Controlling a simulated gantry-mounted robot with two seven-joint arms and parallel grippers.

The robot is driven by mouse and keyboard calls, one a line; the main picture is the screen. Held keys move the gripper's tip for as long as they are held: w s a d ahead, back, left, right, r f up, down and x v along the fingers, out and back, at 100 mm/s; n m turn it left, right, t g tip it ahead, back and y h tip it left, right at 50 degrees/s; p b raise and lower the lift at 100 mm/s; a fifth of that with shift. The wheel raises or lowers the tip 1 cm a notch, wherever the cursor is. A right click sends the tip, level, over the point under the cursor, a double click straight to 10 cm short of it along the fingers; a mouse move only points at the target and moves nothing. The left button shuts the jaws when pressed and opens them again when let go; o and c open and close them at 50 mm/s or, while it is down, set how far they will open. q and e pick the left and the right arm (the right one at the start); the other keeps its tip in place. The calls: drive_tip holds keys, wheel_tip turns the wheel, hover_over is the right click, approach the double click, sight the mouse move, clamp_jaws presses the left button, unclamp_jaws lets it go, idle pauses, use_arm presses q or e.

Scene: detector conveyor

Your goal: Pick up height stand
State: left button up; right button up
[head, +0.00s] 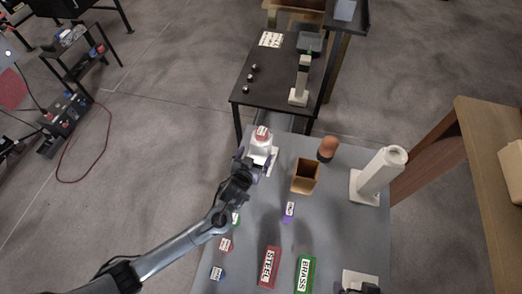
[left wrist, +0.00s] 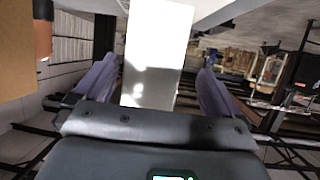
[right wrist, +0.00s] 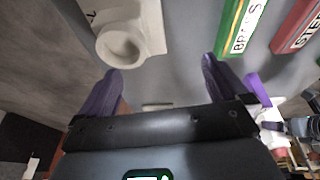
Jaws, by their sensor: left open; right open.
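A white stand (head: 262,145) with a red-labelled top is at the left part of the grey table. My left gripper (head: 258,168) is right at it, open. In the left wrist view a white upright face (left wrist: 158,50) fills the space between the open purple fingers (left wrist: 155,90). Contact cannot be told. My right gripper (right wrist: 160,85) is open and empty above the table. Which white piece is the height stand is unclear.
A brown open box (head: 305,176) and an orange-brown cylinder (head: 327,148) stand mid-table. A red STEEL block (head: 269,267) and green BRASS block (head: 305,273) lie in front. Small labelled pieces lie on the left. A black table (head: 265,80) is behind.

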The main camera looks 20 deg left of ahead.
sight(258, 155)
use_arm(q)
drive_tip(key=x, duration=0.2)
drive_tip(key=d+x, duration=0.1)
drive_tip(key=x, duration=0.1)
drive_tip(key=shift+w+f, duration=0.1)
drive_tip(key=shift+w, duration=0.1)
drive_tip(key=shift+w+a+f, duration=0.1)
drive_tip(key=shift+w+f, duration=0.05)
drive_tip(key=shift+w, duration=0.2)
drive_tip(key=c, duration=1.3)
